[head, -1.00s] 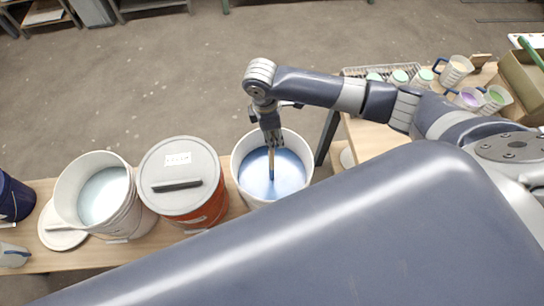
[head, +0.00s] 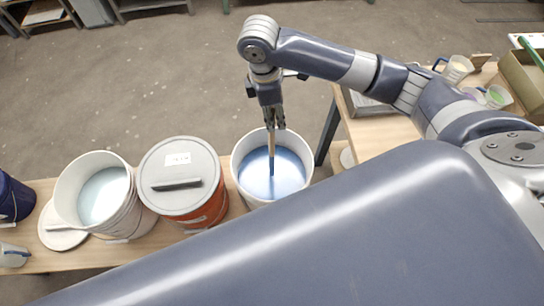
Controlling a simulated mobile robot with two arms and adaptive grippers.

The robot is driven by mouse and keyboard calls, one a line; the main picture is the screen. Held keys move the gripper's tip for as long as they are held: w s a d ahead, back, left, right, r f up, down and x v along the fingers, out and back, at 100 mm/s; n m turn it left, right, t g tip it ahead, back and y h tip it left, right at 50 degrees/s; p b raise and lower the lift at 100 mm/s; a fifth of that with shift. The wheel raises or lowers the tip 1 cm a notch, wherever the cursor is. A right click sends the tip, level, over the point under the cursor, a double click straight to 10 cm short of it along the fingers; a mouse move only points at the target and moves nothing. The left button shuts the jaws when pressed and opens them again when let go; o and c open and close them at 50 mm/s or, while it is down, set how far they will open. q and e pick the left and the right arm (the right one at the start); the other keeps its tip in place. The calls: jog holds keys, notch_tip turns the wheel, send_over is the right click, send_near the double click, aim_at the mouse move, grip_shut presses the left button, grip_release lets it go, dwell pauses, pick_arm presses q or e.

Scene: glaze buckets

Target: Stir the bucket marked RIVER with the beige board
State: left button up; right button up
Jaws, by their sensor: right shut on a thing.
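A white bucket (head: 236,166) holds blue glaze (head: 290,172) and stands open on the bench. My right gripper (head: 274,128) is above it, shut on a narrow upright board (head: 271,148). The board's upper part looks beige-brown and its lower part is dark blue, dipping into the glaze. No mark can be read on this bucket, so I cannot tell whether it is RIVER. My left gripper is not in view.
An orange bucket (head: 207,214) with a grey lid stands close left. Beyond it is an open white bucket (head: 66,186) with pale glaze. A dark blue bucket (head: 14,198) is at the far left. Mugs (head: 458,69) stand on the right table.

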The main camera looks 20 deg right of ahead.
notch_tip(320, 180, up, 9)
jog(key=shift+r, duration=0.15)
dwell(0.5)
dwell(0.8)
jog(key=shift+r, duration=2.45)
